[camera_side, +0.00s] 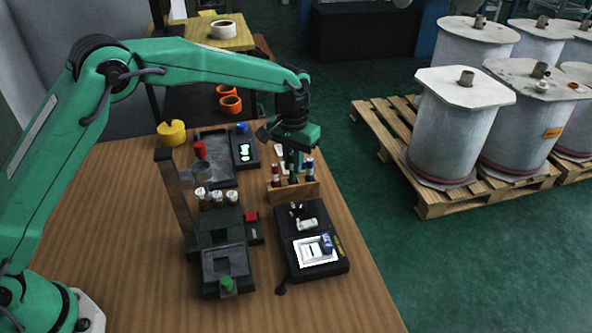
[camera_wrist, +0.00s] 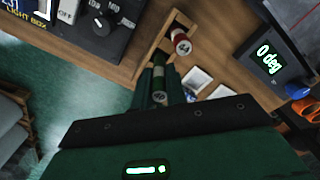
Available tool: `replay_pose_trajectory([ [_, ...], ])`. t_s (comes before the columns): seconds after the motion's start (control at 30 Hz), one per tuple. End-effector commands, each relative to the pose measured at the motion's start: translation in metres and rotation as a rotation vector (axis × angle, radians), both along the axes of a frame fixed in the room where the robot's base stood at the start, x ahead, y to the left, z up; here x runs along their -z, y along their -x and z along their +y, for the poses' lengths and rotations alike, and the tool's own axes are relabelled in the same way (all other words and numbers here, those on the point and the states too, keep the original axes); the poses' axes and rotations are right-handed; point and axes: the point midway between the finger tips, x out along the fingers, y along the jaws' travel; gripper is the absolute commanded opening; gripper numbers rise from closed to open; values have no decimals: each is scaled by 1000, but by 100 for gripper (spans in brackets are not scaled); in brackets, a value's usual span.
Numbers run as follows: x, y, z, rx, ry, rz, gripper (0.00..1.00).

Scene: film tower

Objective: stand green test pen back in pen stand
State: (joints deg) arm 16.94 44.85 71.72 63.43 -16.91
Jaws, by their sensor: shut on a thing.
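The wooden pen stand (camera_side: 294,193) stands on the table right of centre in the side view; its rail also shows in the wrist view (camera_wrist: 151,38). A red-and-white pen (camera_side: 275,175) stands at its left end and a blue pen (camera_side: 309,169) at its right end. My gripper (camera_side: 293,168) points down over the middle of the stand, shut on the green test pen (camera_wrist: 160,92). The pen looks upright, between the other two. The jaws hide much of it, and I cannot tell whether its lower end sits in the stand.
A black light box (camera_side: 312,262) lies in front of the stand. A digital display unit (camera_side: 244,151) and a grey tray lie behind left. A dark fixture (camera_side: 222,262) with a tall post (camera_side: 176,205) stands left. White cards lie behind the stand.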

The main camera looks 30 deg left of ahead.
Motion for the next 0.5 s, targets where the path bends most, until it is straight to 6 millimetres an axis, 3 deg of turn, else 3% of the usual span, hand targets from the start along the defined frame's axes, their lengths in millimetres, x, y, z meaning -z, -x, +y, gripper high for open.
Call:
replay_pose_trajectory([
  [0.5,9,0,0,0,0,-1,0],
])
